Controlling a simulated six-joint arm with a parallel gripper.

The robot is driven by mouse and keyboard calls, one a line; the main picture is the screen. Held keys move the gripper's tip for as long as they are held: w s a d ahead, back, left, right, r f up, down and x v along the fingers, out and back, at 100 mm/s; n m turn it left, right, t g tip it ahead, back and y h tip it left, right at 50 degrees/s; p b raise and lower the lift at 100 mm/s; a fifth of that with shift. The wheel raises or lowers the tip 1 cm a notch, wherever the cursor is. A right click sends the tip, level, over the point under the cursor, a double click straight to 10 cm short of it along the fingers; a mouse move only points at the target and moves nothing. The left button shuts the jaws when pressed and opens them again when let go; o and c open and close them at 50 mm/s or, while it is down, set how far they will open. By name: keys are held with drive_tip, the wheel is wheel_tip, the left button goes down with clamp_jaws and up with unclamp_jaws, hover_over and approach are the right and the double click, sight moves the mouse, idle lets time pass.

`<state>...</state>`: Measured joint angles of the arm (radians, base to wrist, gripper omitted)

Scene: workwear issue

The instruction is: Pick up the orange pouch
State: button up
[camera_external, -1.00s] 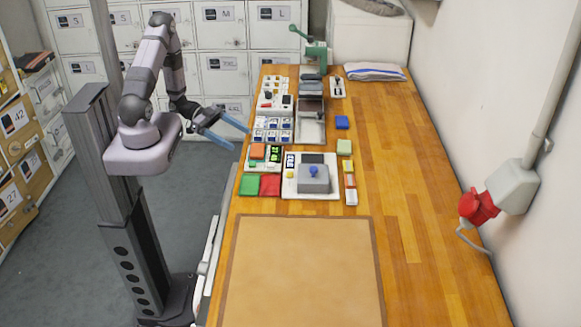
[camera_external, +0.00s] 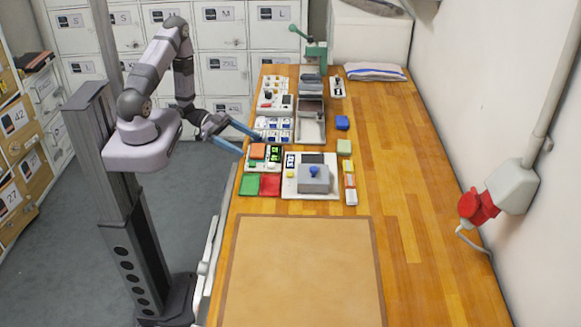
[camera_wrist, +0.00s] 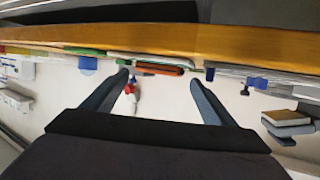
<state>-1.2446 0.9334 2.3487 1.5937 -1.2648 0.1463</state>
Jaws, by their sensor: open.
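The orange pouch (camera_external: 257,151) is a small flat orange block near the left edge of the wooden bench, on or beside a unit with a green display (camera_external: 275,153). My gripper (camera_external: 250,145) is open and empty, its blue fingers pointing right at the bench edge near the pouch. In the external view its fingertips look close to the pouch, but their height above it is hard to judge. In the wrist view, an orange strip that looks like the pouch (camera_wrist: 160,69) shows between the open fingers (camera_wrist: 159,78), beyond the bench edge.
Green (camera_external: 249,185) and red (camera_external: 270,185) squares lie in front of the pouch. A grey box with a blue knob (camera_external: 313,178) stands to the right. Blue-and-white items (camera_external: 272,136) lie behind. The brown mat (camera_external: 302,270) is clear.

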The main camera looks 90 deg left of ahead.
drive_tip(key=shift+p+x, duration=0.35)
drive_tip(key=shift+x, duration=1.15)
drive_tip(key=shift+c, duration=0.2)
drive_tip(key=shift+r, duration=0.1)
drive_tip(key=c, duration=0.8)
drive_tip(key=shift+r, duration=0.1)
wheel_tip(320, 180, up, 10)
drive_tip(key=shift+b, duration=0.45)
drive_tip(key=w+d+f+m+g+h, duration=0.1)
drive_tip(key=d+f+m+h, duration=0.1)
drive_tip(key=d+f, duration=0.1)
drive_tip(key=d+f+m+g+h, duration=0.2)
drive_tip(key=d, duration=0.4)
drive_tip(key=w+d+f+m+g+h, duration=0.1)
drive_tip(key=d+f, duration=0.2)
drive_tip(key=d, duration=0.1)
drive_tip(key=shift+w+d+f+m+h, duration=0.3)
drive_tip(key=shift+w+m+h, duration=0.1)
